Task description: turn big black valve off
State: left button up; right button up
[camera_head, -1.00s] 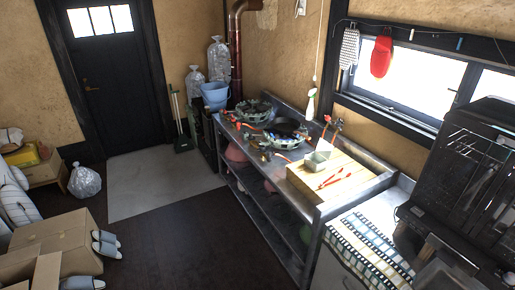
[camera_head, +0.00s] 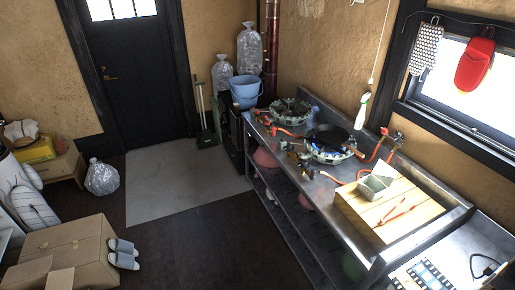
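I cannot make out a big black valve. Small fittings with red parts, too small to read, sit along the front of the metal counter (camera_head: 317,190), near two gas burners. The far burner (camera_head: 290,111) stands at the counter's back end. The near burner (camera_head: 329,153) carries a black frying pan (camera_head: 326,136). An orange-red hose (camera_head: 378,148) runs from a wall fitting (camera_head: 397,139) toward the counter. Neither of my grippers is in view.
A wooden board (camera_head: 405,207) with a grey box (camera_head: 374,187) and red tongs (camera_head: 396,213) lies on the counter. Dark floor (camera_head: 205,245) before the counter is clear.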

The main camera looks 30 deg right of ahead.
aim_at(304, 162)
jog(key=i, duration=1)
jog(key=z, duration=0.3)
